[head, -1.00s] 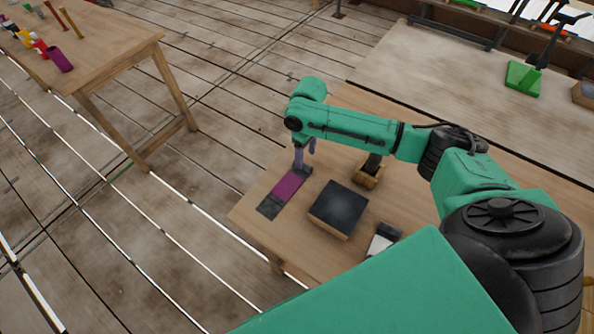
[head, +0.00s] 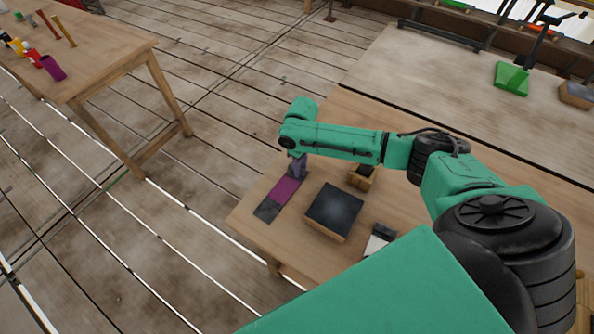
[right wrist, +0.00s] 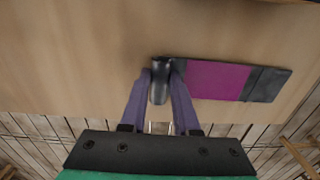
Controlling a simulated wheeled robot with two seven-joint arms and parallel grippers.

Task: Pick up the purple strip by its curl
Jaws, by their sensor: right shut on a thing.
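The purple strip (head: 285,191) lies on the near left part of the wooden table, with a purple middle and dark grey ends. In the right wrist view the strip (right wrist: 218,80) runs off to the right, and its near end rises into a grey curl (right wrist: 160,82). My right gripper (right wrist: 161,76) is shut on the curl, one purple finger on each side. In the head view the right gripper (head: 297,167) is low at the strip's far end and hides the curl there. The strip's flat part looks to be on the table. My left gripper is not in view.
A dark-topped wooden block (head: 334,210) sits just right of the strip. A small wooden box (head: 362,178) and a white-and-black item (head: 379,241) are nearby. The wooden table's (head: 245,215) left edge is close to the strip. Another table (head: 100,55) stands at upper left.

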